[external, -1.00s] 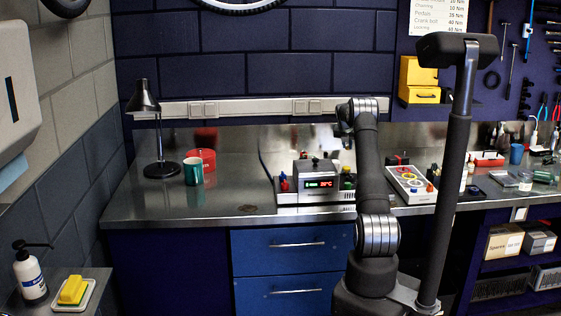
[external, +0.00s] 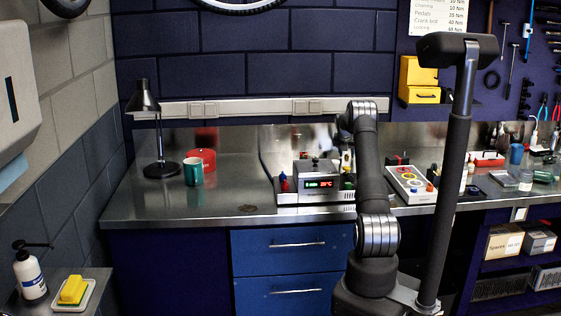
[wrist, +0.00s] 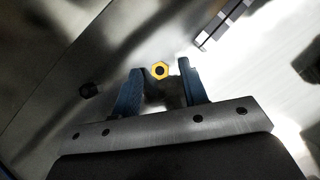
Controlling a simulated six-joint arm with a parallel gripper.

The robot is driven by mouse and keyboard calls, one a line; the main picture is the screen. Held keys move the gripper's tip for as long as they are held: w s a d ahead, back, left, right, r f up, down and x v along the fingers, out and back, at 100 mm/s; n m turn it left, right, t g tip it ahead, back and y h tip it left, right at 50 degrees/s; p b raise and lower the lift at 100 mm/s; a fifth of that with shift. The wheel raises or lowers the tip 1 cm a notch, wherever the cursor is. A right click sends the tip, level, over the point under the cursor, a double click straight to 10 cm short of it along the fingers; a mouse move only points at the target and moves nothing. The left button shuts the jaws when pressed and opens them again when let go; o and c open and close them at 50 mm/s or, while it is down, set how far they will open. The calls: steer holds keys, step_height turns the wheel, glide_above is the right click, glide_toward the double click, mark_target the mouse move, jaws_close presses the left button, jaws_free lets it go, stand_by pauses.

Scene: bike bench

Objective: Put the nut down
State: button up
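I cannot tell the height of the fingertips over the surface. In the external view my arm hides the gripper, and I cannot make out the nut there.
The steel bench (external: 225,207) is mostly clear at front left. A grey device with a lit display (external: 318,183) stands mid-bench. A teal mug (external: 194,171), a lamp (external: 162,169) and a red tin (external: 203,157) are at left.

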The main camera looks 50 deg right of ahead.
steer(key=shift+r, duration=0.25)
steer(key=v, duration=1.2)
steer(key=shift+f, duration=0.1)
steer(key=x, duration=1.2)
steer(key=shift+f, duration=0.3)
step_height(320, 180, up, 3)
steer(key=shift+f, duration=0.1)
steer(key=shift+r, duration=0.6)
